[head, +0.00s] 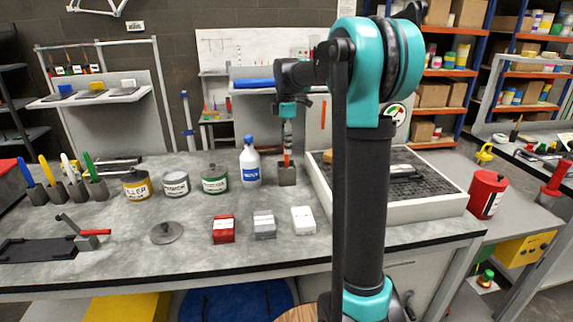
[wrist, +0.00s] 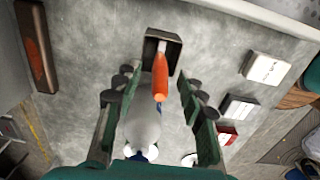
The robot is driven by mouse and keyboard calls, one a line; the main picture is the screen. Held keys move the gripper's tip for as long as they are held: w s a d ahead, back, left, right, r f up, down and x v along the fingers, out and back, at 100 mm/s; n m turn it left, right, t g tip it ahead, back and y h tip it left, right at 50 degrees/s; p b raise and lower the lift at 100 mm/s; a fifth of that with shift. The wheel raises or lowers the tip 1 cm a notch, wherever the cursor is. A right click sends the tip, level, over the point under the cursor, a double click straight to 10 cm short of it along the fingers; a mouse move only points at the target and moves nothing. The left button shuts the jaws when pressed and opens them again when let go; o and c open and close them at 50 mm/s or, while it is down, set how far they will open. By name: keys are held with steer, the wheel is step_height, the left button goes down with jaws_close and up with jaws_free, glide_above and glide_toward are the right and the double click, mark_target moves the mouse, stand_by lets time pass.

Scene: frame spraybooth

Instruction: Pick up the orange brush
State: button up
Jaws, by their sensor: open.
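The orange brush (wrist: 160,78) stands in a small dark square holder (wrist: 172,41), its orange handle pointing up toward the wrist camera. In the head view the brush (head: 287,159) shows as a thin orange strip above its holder (head: 287,176), right of the white bottle. My gripper (head: 288,142) is above the holder, pointing down. In the wrist view my open gripper (wrist: 157,82) has one finger on each side of the handle, apart from it. I cannot tell how far the fingertips are above the handle's end.
The white bottle (head: 250,165) with a blue cap stands close left of the holder; it also shows in the wrist view (wrist: 145,125). A white-rimmed tray (head: 400,226) is on the right. Red (head: 223,230), grey (head: 264,225) and white (head: 303,220) blocks lie in front.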

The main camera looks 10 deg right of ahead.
mark_target(287, 160)
steer(key=shift+f, duration=1.3)
steer(key=shift+c, duration=0.5)
jaws_close()
steer(key=shift+r, duration=0.1)
